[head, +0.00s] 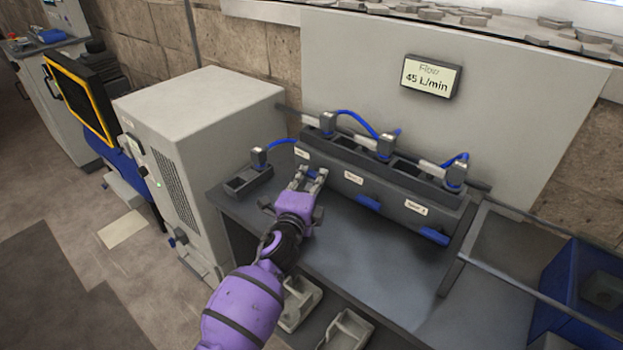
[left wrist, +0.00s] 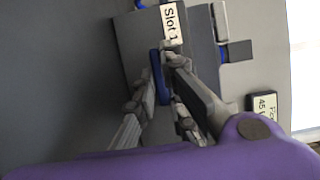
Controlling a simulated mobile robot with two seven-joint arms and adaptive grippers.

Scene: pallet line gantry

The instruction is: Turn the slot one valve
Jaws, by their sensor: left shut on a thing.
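The slot one valve's blue handle (left wrist: 159,76) shows in the left wrist view, just below the white "Slot 1" label (left wrist: 171,24). It lies roughly along the label's line of text. My left gripper (head: 311,176) reaches the manifold front from below. In the left wrist view its two fingers (left wrist: 158,78) are shut on the handle, one on each side. My right gripper is not in view.
Two similar blue handles, slot two (head: 368,202) and slot three (head: 434,236), stick out further right. A flow display (head: 431,77) reads 45 L/min. A grey cabinet (head: 215,120) stands left, and a small open grey block (head: 248,181) sits left of the manifold.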

